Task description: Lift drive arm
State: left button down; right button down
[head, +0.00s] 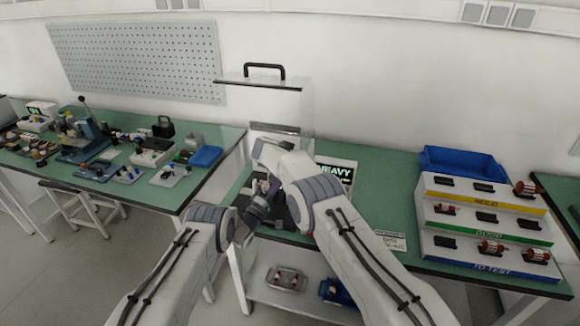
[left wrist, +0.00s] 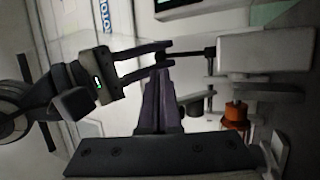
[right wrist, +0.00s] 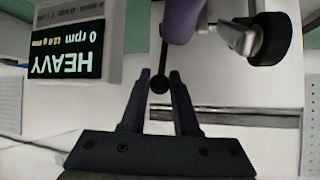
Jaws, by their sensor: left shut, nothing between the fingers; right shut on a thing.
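The drive arm shows in the left wrist view as a thin black rod (left wrist: 190,53) running into a white housing (left wrist: 262,55). In the right wrist view its dark round knob (right wrist: 159,83) sits between the fingertips of my right gripper (right wrist: 160,78), which is shut on it. My right gripper also shows in the left wrist view (left wrist: 168,55). My left gripper (left wrist: 160,68) is shut and empty, just below the right gripper's fingers in that picture. An orange-and-black part (left wrist: 236,115) lies under the housing. In the head view my arms hide most of the tester.
A display (right wrist: 68,48) reads HEAVY, 0 rpm. A clear guard with a black handle (head: 264,70) stands behind my arms. A tiered rack (head: 490,215) with rotors and a blue bin (head: 462,165) stand at right. A side bench (head: 205,178) at left holds tools.

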pick_arm(q)
jog(key=x, duration=0.5)
jog(key=shift+w+d+r, duration=0.1)
jog(key=shift+w+d, duration=0.05)
jog(key=shift+w, duration=0.1)
pick_arm(e)
jog(key=shift+r, duration=0.1)
pick_arm(q)
jog(key=shift+r, duration=0.1)
pick_arm(e)
jog(key=shift+a, duration=0.1)
pick_arm(q)
jog(key=shift+w+d+r+y, duration=0.35)
jog(key=shift+w+r, duration=0.1)
jog(key=shift+w, duration=0.15)
pick_arm(e)
jog(key=shift+f, duration=0.2)
jog(key=c, duration=0.7)
grip_release()
jog(key=shift+o, duration=0.2)
pick_arm(q)
jog(key=shift+f, duration=0.1)
pick_arm(e)
jog(key=shift+r, duration=0.1)
